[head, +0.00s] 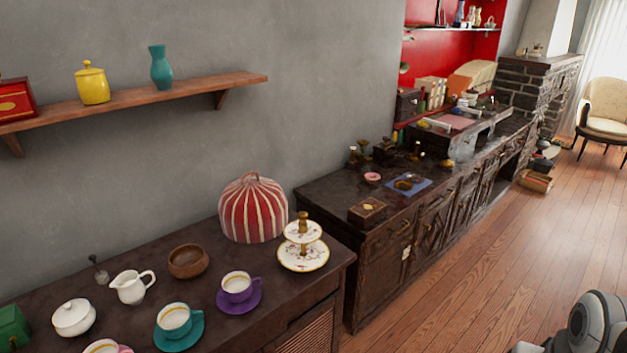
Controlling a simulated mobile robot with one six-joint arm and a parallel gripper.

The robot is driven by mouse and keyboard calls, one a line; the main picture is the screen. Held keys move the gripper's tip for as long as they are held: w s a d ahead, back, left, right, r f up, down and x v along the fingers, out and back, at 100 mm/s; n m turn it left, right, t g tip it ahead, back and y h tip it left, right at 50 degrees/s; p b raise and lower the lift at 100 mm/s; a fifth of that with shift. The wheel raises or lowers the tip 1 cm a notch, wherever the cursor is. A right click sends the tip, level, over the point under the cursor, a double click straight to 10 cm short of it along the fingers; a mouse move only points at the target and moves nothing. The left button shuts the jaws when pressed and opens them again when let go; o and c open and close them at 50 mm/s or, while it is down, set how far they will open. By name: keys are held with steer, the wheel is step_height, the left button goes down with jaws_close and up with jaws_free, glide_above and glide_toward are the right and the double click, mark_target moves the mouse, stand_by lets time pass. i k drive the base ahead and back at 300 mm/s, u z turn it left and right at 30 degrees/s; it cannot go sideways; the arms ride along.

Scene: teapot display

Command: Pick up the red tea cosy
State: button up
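The red tea cosy (254,208) is a dome with cream stripes and a small loop on top. It stands upright at the back of the dark sideboard (215,318), close to the grey wall. A part of my own arm shows at the bottom right corner, well away from the cosy. My gripper's fingers are not visible in the head view.
A two-tier cake stand (303,246) stands just right of the cosy. A wooden bowl (188,261), a white jug (132,286), a purple cup (237,287) and a teal cup (174,320) stand left and in front. A wall shelf (130,101) hangs above left.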

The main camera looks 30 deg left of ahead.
mark_target(253, 210)
steer(key=u, duration=0.75)
steer(key=i, duration=1.25)
steer(key=u, duration=0.85)
steer(key=i, duration=0.3)
steer(key=u, duration=0.2)
steer(key=k, duration=0.6)
steer(key=u, duration=0.2)
steer(key=i, duration=0.65)
steer(key=z, duration=0.15)
